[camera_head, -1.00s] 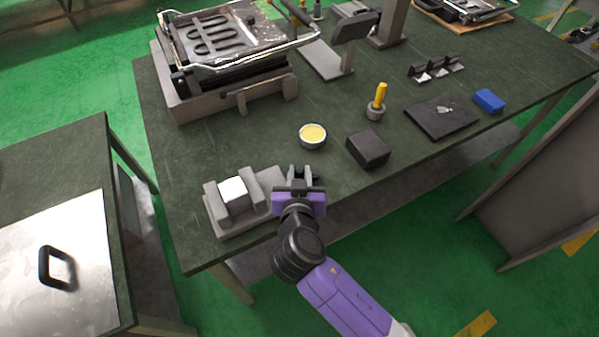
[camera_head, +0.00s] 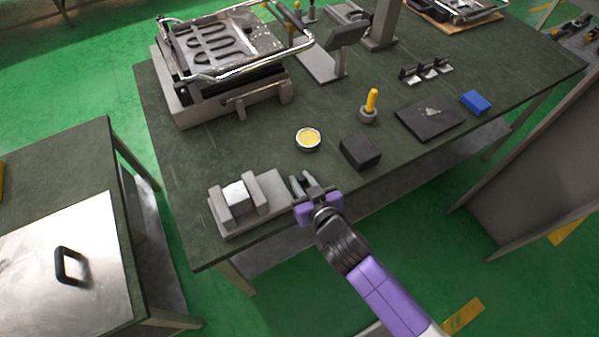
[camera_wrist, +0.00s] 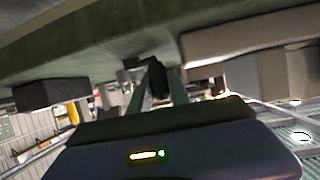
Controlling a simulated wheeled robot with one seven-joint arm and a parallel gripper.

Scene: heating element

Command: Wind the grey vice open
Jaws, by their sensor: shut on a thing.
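The grey vice (camera_head: 270,185) sits at the table's near left corner, with a pale metal block (camera_head: 236,195) between its two jaws. My gripper (camera_head: 303,183) is at the vice's right end, low by the table's front edge. In the wrist view, which is upside down, my gripper's fingers (camera_wrist: 157,92) are shut on a small dark part, which looks like the vice's handle (camera_wrist: 158,77). The grey vice body (camera_wrist: 265,38) shows to the right of the fingers. The handle is mostly hidden by the fingers in the head view.
A dark block (camera_head: 360,151) and a small bowl of yellow stuff (camera_head: 308,138) stand behind my gripper. A grill-like appliance (camera_head: 225,70) fills the back left. A yellow-handled tool (camera_head: 370,105), a dark plate (camera_head: 430,118) and a blue block (camera_head: 476,101) lie farther right.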

